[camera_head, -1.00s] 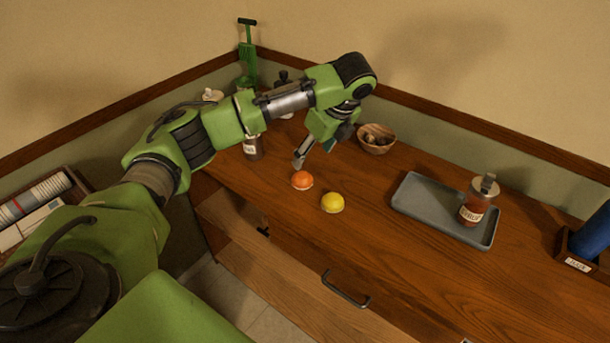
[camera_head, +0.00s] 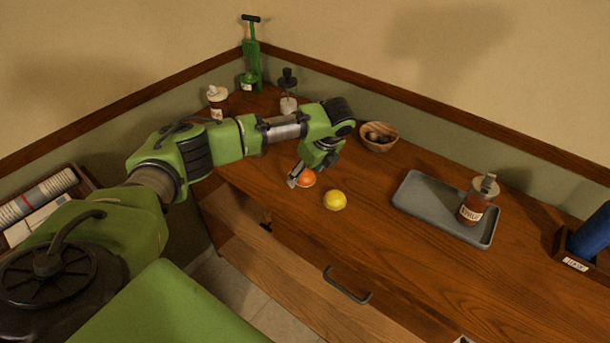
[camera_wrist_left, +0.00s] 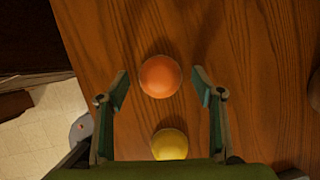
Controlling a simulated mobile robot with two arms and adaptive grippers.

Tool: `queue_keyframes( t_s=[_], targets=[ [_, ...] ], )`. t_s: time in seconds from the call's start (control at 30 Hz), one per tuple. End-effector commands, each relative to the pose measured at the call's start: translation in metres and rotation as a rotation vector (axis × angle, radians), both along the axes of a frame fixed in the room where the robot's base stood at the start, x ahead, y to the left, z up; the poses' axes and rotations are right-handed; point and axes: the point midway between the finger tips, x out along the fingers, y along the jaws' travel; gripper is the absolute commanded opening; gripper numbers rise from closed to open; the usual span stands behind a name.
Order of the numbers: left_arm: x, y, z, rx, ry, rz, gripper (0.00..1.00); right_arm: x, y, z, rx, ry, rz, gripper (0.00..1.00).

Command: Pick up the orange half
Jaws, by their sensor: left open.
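The orange half (camera_head: 307,179) lies on the wooden counter near its front left edge. In the left wrist view the orange half (camera_wrist_left: 160,76) shows its rounded orange side, between the tips of my left gripper (camera_wrist_left: 161,90). A gap shows on both sides of it, so the fingers are apart from it. In the head view my left gripper (camera_head: 303,180) is low over the counter at the orange half and partly covers it. It is open and empty. My right gripper is not in view.
A yellow lemon half (camera_head: 335,200) lies close to the right of the orange half. A wooden bowl (camera_head: 378,148) stands behind. A grey tray (camera_head: 420,205) with a syrup bottle (camera_head: 474,205) is at the right. Bottles stand in the back left corner.

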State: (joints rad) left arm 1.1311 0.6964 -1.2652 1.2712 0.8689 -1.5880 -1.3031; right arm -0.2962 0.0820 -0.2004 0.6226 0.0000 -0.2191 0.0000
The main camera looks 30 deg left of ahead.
Motion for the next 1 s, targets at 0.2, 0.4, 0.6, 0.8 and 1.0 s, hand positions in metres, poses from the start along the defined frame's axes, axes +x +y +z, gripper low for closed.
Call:
queue_keyframes(
  t_s=[0.2, 0.4, 0.6, 0.8, 1.0],
  targets=[
    [0.0, 0.0, 0.0, 0.0, 0.0, -0.001, 0.27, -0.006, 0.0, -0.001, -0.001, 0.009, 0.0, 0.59],
    [0.0, 0.0, 0.001, 0.0, 0.0, 0.0, 0.19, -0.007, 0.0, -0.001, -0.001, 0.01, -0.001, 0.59],
    [0.0, 0.0, 0.002, 0.0, 0.0, 0.0, 0.19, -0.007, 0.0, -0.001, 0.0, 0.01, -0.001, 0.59],
    [0.001, -0.001, 0.017, -0.001, -0.002, 0.0, 0.19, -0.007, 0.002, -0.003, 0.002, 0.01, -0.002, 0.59],
    [-0.011, -0.009, 0.049, -0.001, -0.003, -0.005, 0.19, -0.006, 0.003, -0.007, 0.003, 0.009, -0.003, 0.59]
  ],
)
